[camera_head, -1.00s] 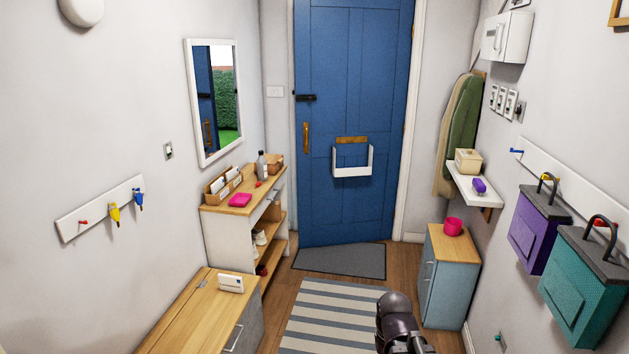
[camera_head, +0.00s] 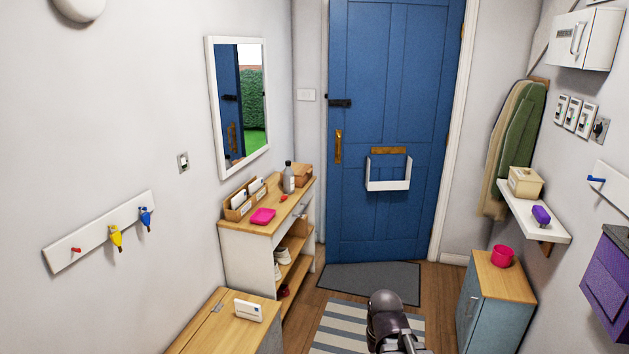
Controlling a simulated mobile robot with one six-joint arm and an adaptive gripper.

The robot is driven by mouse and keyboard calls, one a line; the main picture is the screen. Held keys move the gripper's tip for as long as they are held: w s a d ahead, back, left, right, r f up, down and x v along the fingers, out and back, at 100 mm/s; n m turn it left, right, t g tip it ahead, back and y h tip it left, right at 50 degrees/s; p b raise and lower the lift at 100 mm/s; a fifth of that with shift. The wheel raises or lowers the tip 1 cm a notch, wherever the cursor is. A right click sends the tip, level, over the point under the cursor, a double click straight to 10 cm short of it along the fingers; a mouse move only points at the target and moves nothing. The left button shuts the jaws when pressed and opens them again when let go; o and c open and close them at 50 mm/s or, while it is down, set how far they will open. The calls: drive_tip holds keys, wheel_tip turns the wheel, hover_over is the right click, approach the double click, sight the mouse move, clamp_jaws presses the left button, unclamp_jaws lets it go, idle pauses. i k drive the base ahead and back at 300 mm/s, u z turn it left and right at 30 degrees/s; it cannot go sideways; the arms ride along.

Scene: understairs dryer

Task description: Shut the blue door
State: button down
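The blue door (camera_head: 405,215) is at the far end of the hallway, with its hinge side at the right. It appears to stand partly open into the room: the mirror shows a blue door edge with green hedge and grass beside it. The gap itself is hidden behind the door in the direct view. A brass pull handle (camera_head: 338,147) and a black latch (camera_head: 340,103) sit near its left edge. A white letter basket (camera_head: 388,185) hangs on its middle below a brass letter plate. A dark rounded part of my arm shows at the bottom, well short of the door; my gripper is not visible.
A grey doormat (camera_head: 370,281) lies at the door's foot, and a striped rug (camera_head: 345,325) lies nearer. A shoe shelf (camera_head: 252,255) and wooden-topped bench (camera_head: 215,325) line the left. A blue-grey cabinet (camera_head: 490,310) and wall shelf (camera_head: 545,225) line the right.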

sight(394, 63)
drive_tip(key=i, duration=2.45)
drive_tip(key=z, duration=0.3)
drive_tip(key=i, duration=1.1)
drive_tip(key=z, duration=0.25)
